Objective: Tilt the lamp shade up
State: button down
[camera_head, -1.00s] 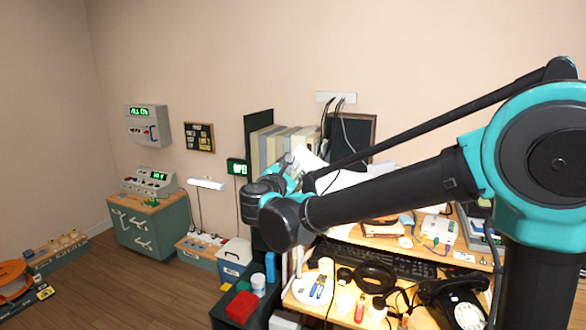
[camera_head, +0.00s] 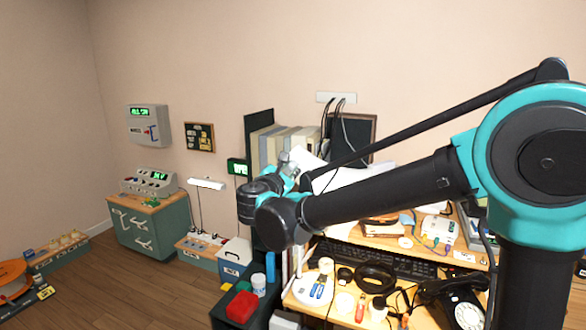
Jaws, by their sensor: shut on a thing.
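A white lamp shade (camera_head: 309,160) shows behind and just right of my gripper, in front of the books and the wall. Its outline partly merges with the white papers behind it. My gripper (camera_head: 289,160) is at the shade's left side, mostly hidden by my wrist and forearm, and it is shut on the shade's edge as far as I can tell. The exact contact of the fingers is too small to see. A round white base (camera_head: 306,291), seemingly the lamp's, stands on the desk below my arm.
The desk (camera_head: 338,309) holds a black keyboard (camera_head: 390,262), a black dial phone (camera_head: 462,308), black headphones and small tools. Books (camera_head: 266,148) stand behind my gripper. A red box (camera_head: 242,306) is at the desk's left.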

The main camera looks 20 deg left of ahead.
jog(key=shift+w+a+f+n+g, duration=0.1)
jog(key=shift+a+f+n, duration=0.4)
jog(key=shift+a+n, duration=0.35)
jog(key=shift+a+f+n+g, duration=0.1)
jog(key=shift+a+f+n, duration=0.4)
jog(key=shift+n, duration=0.6)
jog(key=shift+w+a+f+n+g, duration=0.1)
jog(key=shift+a+f+n, duration=0.4)
jog(key=shift+a+n, duration=0.35)
jog(key=shift+d, duration=0.15)
jog(key=c, duration=1.4)
grip_release()
jog(key=shift+o, duration=0.2)
jog(key=shift+s, duration=0.1)
jog(key=s, duration=1.2)
jog(key=shift+r, duration=0.3)
